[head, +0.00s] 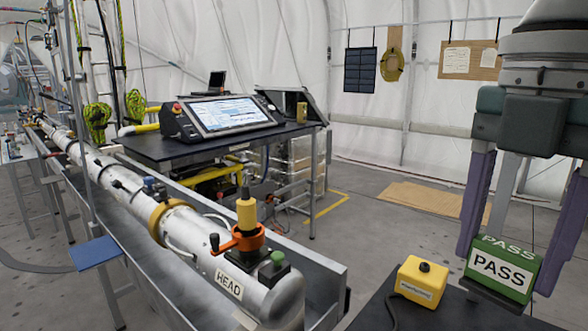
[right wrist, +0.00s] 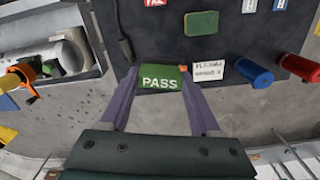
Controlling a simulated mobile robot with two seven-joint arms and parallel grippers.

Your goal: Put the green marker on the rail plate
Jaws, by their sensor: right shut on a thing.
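The green marker (head: 500,268) is a block with white labels reading PASS. My right gripper (head: 514,262) is shut on it, with a purple finger on either side. The marker also shows between the fingertips in the right wrist view (right wrist: 160,80). It is at the edge of the dark table at lower right; I cannot tell how high above it. A flat blue plate (head: 95,252), which looks like the rail plate, sits beside the long metal trough at left, well away from the gripper. Its visible top is bare. My left gripper is not in view.
A yellow button box (head: 422,281) stands on the dark table (head: 374,312) left of the marker. The silver tube (head: 200,230) with an orange clamp (head: 238,243) lies in the trough. A console (head: 222,114) stands behind. A blue cylinder (right wrist: 254,73) and red cylinder (right wrist: 300,68) lie on the table.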

